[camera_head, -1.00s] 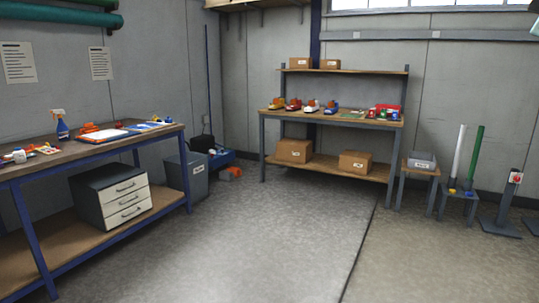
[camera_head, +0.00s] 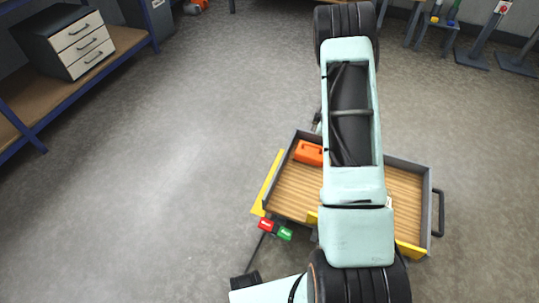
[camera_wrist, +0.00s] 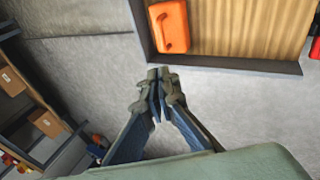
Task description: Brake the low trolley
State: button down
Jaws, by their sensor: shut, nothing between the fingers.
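The low trolley (camera_head: 292,193) has a wooden bed with a dark rim and yellow edge strips. My arm crosses over it and hides its middle. A red pedal (camera_head: 265,225) and a green pedal (camera_head: 286,233) stick out at its near left side. In the wrist view, the trolley's dark rim (camera_wrist: 230,64) runs along the top, and a red part (camera_wrist: 315,48) is cut by the right edge. My gripper (camera_wrist: 164,74) is shut and empty, its tips just outside the rim near a corner. In the head view it is mostly hidden behind my arm.
An orange case (camera_head: 307,152) lies in the trolley's far left corner. A dark handle (camera_head: 439,212) is on its right end. A workbench with a drawer unit (camera_head: 75,40) stands at the left. The floor left of the trolley is clear.

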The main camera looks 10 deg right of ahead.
jog(key=s+a+f+g+y, duration=0.1)
jog(key=s+a+f+y, duration=0.1)
jog(key=s+a+f, duration=0.4)
jog(key=s+a+f+g+y, duration=0.1)
jog(key=s+a+f, duration=0.3)
jog(key=f, duration=0.4)
jog(key=m+g+y, duration=0.1)
jog(key=y, duration=0.1)
send_over(268, 222)
jog(key=s+d, duration=0.4)
jog(key=d, duration=0.1)
notch_tip(268, 222, down, 6)
jog(key=shift+w+a+b, duration=0.1)
jog(key=shift+w+b, duration=0.2)
jog(key=shift+b, duration=0.15)
jog(key=shift+f, duration=0.1)
jog(key=b+x, duration=0.1)
jog(key=x, duration=0.3)
jog(key=b+x, duration=0.2)
jog(key=x, duration=0.3)
jog(key=b+x, duration=0.2)
jog(key=x, duration=0.2)
jog(key=shift+s+a+f, duration=0.1)
jog(key=shift+s+f, duration=0.2)
jog(key=shift+f, duration=0.2)
